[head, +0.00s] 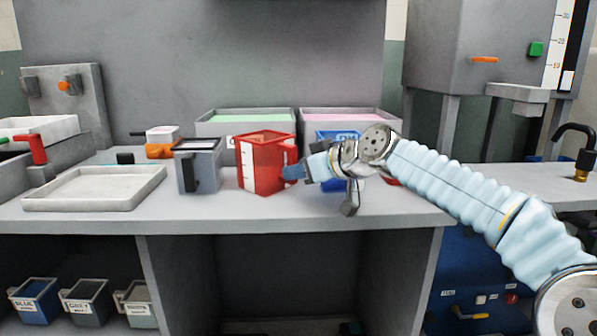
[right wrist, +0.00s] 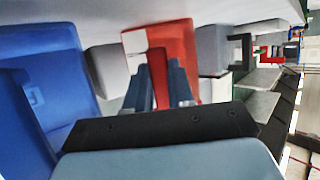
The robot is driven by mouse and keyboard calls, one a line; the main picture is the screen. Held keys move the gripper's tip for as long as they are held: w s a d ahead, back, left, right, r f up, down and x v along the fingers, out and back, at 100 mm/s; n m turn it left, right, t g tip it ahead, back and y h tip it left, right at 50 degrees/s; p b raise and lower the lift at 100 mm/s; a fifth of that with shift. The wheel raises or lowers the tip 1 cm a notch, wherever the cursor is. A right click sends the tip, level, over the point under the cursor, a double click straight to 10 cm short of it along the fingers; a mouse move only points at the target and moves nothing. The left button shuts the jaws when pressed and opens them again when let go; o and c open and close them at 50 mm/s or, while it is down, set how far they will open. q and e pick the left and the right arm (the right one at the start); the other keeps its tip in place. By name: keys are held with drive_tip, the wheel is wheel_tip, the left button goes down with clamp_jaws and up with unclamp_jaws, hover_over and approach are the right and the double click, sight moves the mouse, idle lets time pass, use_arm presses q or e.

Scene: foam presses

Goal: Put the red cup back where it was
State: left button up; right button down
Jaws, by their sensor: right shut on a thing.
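The red cup (head: 262,165) is upright near the middle of the grey counter, between a grey cup and a blue container. I cannot tell whether its base touches the counter. My right gripper (head: 291,172) reaches it from the right and is shut on its handle. In the right wrist view the red cup (right wrist: 185,45) is straight ahead, with its handle between the blue fingers of the right gripper (right wrist: 157,82). My left gripper is not in view.
The grey cup (head: 198,165) stands close on the left, and a white tray (head: 95,202) lies farther left. The blue container (head: 338,136) is partly hidden behind my right gripper. Bins with green (head: 246,116) and pink (head: 350,113) contents stand behind. The counter's front strip is clear.

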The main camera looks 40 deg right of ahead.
drive_tip(key=c, duration=0.9)
unclamp_jaws()
drive_tip(key=v, duration=1.2)
drive_tip(key=shift+r, duration=0.15)
